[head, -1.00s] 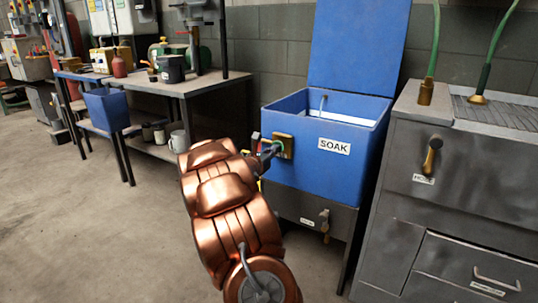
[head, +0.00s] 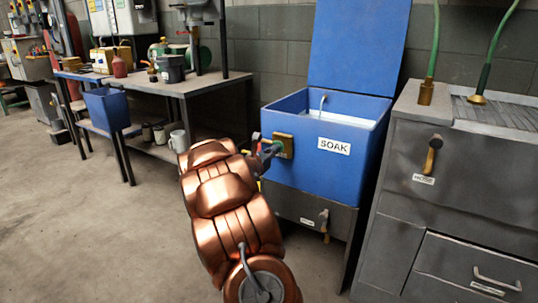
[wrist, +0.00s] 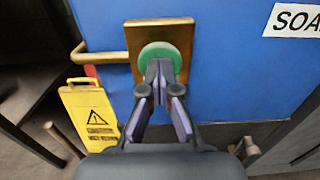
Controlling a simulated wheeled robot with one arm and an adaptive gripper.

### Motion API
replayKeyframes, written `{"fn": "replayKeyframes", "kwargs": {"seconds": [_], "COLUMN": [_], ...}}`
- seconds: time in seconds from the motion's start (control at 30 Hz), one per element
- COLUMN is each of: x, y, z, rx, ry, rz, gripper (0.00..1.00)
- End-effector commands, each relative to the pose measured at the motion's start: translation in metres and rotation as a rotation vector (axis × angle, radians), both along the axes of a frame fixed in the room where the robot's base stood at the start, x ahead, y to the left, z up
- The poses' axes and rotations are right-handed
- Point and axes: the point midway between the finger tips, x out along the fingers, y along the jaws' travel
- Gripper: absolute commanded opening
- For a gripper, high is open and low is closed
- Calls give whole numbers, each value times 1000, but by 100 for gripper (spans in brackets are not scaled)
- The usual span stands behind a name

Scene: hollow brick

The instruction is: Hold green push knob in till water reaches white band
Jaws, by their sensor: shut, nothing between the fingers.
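The green push knob (wrist: 158,48) sits on a brass plate (wrist: 178,30) on the front of the blue SOAK tub (head: 315,172). My gripper (wrist: 159,70) is shut and empty. Its fingertips overlap the lower part of the knob in the wrist view and look to be against it; how far the knob is pressed in cannot be told. In the head view my gripper (head: 268,149) reaches the plate from the left. The tub's lid stands open. A pale area (head: 345,118) shows inside below a small spout (head: 322,101); I cannot separate water from white band there.
A brass pipe (wrist: 100,58) runs left of the plate, with a yellow warning sign (wrist: 90,115) below. A grey cabinet (head: 450,180) with a HOSE lever (head: 432,155) stands close on the right. A workbench (head: 185,85) is at left. The floor in front is clear.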

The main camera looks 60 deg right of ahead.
Motion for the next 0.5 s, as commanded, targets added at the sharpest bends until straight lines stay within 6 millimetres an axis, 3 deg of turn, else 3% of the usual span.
{"fn": "replayKeyframes", "kwargs": {"seconds": [0.27,0.5], "x": [-2,1], "y": [5,45], "z": [1,2], "rx": [-1,-4], "ry": [-2,2], "rz": [-3,5], "gripper": [0,0]}}
